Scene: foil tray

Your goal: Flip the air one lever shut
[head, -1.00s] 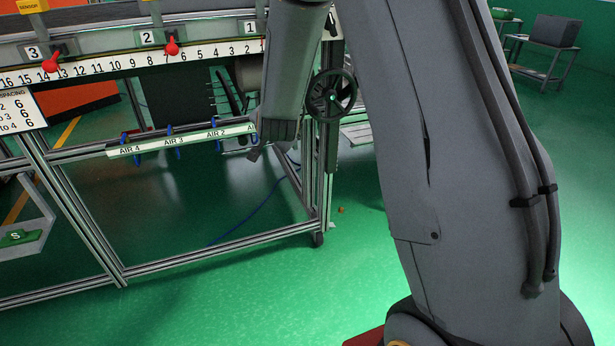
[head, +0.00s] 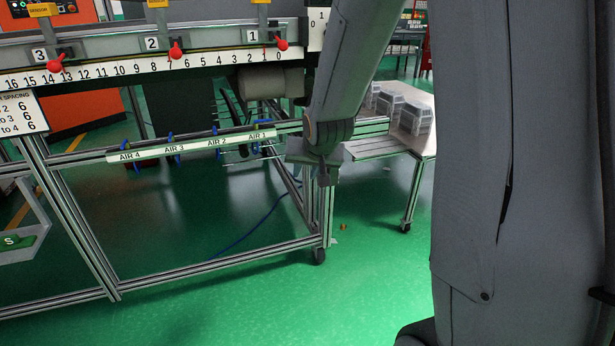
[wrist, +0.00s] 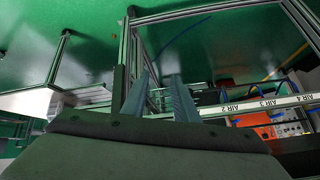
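The AIR 1 label (head: 258,135) is at the right end of a pale strip on the frame's lower rail in the head view. A small blue lever part shows above the strip near it; its exact position is too small to tell. My gripper (head: 323,178) hangs right of the strip's end, apart from it. In the wrist view my two grey fingers (wrist: 162,78) stand apart with nothing between them. The AIR 1 end is hidden there.
Red-knobbed clamps (head: 176,50) line the numbered ruler (head: 120,70) above. A frame post (head: 327,215) stands just below my gripper. A table with grey parts (head: 412,118) is behind at right. The green floor in front is clear.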

